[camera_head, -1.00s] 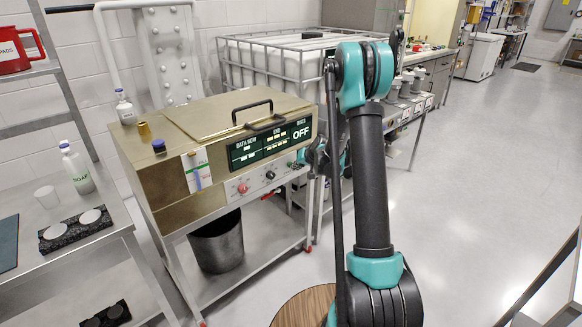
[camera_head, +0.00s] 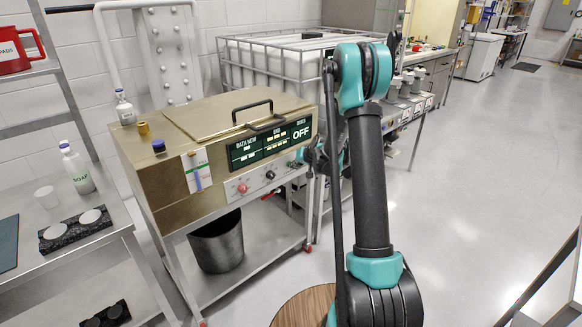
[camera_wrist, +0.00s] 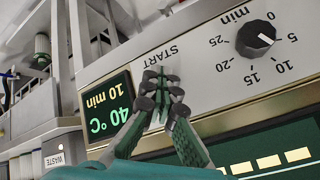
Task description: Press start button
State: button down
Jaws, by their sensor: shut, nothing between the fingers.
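The brass-coloured bath machine (camera_head: 165,190) stands left of centre in the head view, its control panel facing me. In the wrist view the panel appears upside down, with the printed START label (camera_wrist: 160,55) just above my fingertips. My gripper (camera_wrist: 161,88) is shut and empty, its fingertips together at the panel just beside that label. The start button itself is hidden or cannot be told apart from the fingertips, and I cannot tell whether they touch it. In the head view my gripper (camera_head: 302,159) is small at the panel's right end, partly covered by my arm.
A black timer knob (camera_wrist: 257,39) with minute marks is right of the fingertips in the wrist view. A lit display (camera_wrist: 107,100) reads 40 °C and 10 min. The head view shows a red knob (camera_head: 243,188) and an OFF display (camera_head: 301,133).

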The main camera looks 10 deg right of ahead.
jog(key=shift+s+d, duration=0.1)
jog(key=shift+s, duration=0.05)
jog(key=shift+s+d, duration=0.45)
jog(key=shift+s, duration=0.15)
jog(key=shift+s+d, duration=0.75)
jog(key=shift+s, duration=0.3)
jog(key=shift+s+d, duration=0.7)
jog(key=shift+s, duration=0.3)
jog(key=s+r+n+g+h, duration=0.1)
jog(key=s+r, duration=0.3)
jog(key=s, duration=0.6)
jog(key=s+r+g+h, duration=0.1)
jog(key=s+r, duration=0.3)
jog(key=s, duration=0.6)
jog(key=s+d+f+h, duration=0.1)
jog(key=s, duration=0.9)
jog(key=s+d+f+g+h, duration=0.1)
jog(key=s+d, duration=0.1)
jog(key=s, duration=0.8)
jog(key=shift+f, duration=0.2)
